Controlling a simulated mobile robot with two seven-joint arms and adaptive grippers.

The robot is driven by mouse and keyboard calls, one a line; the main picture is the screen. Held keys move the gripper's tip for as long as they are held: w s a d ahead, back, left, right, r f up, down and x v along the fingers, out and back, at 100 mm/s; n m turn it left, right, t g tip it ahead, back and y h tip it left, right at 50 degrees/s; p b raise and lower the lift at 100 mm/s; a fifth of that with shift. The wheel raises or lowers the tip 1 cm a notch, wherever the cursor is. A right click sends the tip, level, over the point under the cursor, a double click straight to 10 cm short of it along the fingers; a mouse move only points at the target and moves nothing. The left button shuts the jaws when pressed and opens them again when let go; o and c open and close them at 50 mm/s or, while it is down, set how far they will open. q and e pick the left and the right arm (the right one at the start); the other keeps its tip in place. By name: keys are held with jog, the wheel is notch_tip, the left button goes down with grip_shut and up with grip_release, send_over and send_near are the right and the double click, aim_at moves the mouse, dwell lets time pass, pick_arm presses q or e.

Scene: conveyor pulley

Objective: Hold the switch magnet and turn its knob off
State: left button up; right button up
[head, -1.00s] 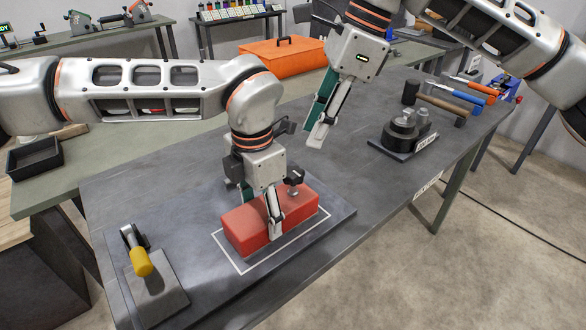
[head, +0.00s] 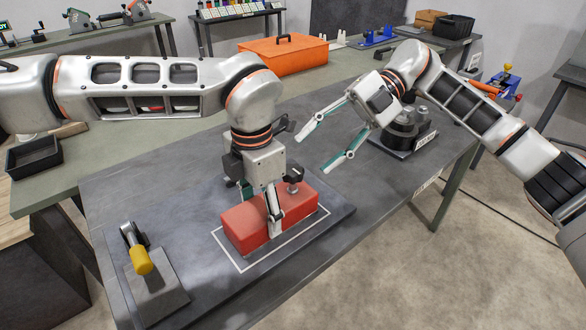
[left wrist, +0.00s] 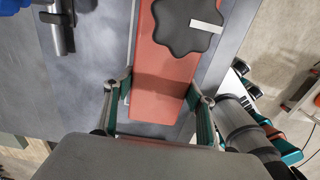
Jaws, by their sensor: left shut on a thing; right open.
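The switch magnet is a red block (head: 243,229) lying inside a white outline on a dark plate. Its black knob (head: 293,176) stands on a short post at the block's right end; in the left wrist view the knob (left wrist: 191,24) is a black lobed wheel with a pale bar mark. My left gripper (head: 260,214) points down and is shut on the red block, one finger on each long side; it also shows in the left wrist view (left wrist: 158,92). My right gripper (head: 312,150) is open and empty in the air, behind and right of the block, its fingers pointing left.
A yellow-handled toggle clamp (head: 141,261) stands at the plate's front left. A black stack of round weights (head: 404,128) sits behind my right gripper. An orange toolbox (head: 283,54) is on the back bench.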

aim_at(293, 168)
jog(key=w+d+f+m+y, duration=0.1)
jog(key=d+f+m+y, duration=0.4)
jog(key=m, duration=0.7)
jog(key=shift+g+y, duration=0.3)
jog(key=shift+y, duration=0.4)
jog(key=x, duration=0.3)
jog(key=r+x, duration=0.1)
jog(key=x, duration=0.7)
jog(key=shift+r, duration=0.2)
jog(key=c, duration=1.2)
